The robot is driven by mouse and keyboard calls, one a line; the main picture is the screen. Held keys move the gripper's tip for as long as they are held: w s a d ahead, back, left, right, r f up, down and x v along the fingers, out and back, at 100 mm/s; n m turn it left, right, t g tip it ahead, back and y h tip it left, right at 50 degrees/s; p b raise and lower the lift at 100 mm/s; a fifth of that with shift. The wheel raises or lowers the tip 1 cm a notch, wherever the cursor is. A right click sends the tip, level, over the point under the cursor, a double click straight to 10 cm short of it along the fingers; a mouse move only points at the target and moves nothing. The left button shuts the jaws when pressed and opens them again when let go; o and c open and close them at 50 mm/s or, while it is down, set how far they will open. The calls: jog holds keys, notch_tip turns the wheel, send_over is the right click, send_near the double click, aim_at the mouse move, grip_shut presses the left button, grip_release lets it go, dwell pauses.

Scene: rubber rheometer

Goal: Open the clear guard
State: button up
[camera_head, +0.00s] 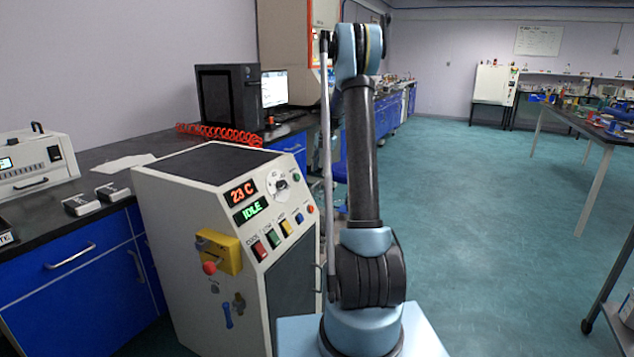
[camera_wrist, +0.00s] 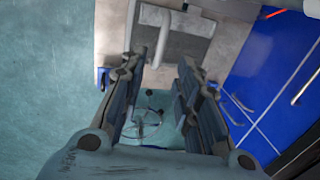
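My gripper (camera_wrist: 159,72) shows in the wrist view with its two dark fingers well apart and nothing between them. Beyond the fingertips is a grey machine part (camera_wrist: 184,45) with a pale bar (camera_wrist: 163,38) along it, which may be the clear guard and its handle; I cannot tell for sure. The fingers appear apart from it. In the head view a tall white and orange machine (camera_head: 297,38) stands at the back, partly behind my arm. Its front and any guard are hidden there, and my gripper is out of sight.
A white control cabinet (camera_head: 200,196) with "23 C" and "IDLE" displays stands close at left. A black computer tower (camera_head: 228,97) and red coiled hose (camera_head: 222,132) are on the bench behind it. Blue drawers (camera_wrist: 268,75) lie right in the wrist view. Floor at right (camera_head: 480,200) is clear.

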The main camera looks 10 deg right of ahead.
aim_at(318, 182)
jog(key=shift+w+a+f, duration=0.1)
jog(key=shift+a+f, duration=0.05)
jog(key=shift+f, duration=0.85)
jog(key=shift+w+a+f, duration=0.15)
jog(key=shift+a+f, duration=0.05)
jog(key=shift+f, duration=0.8)
jog(key=shift+w+a+f, duration=0.1)
jog(key=shift+a+f, duration=0.05)
jog(key=shift+f, duration=0.85)
grip_shut()
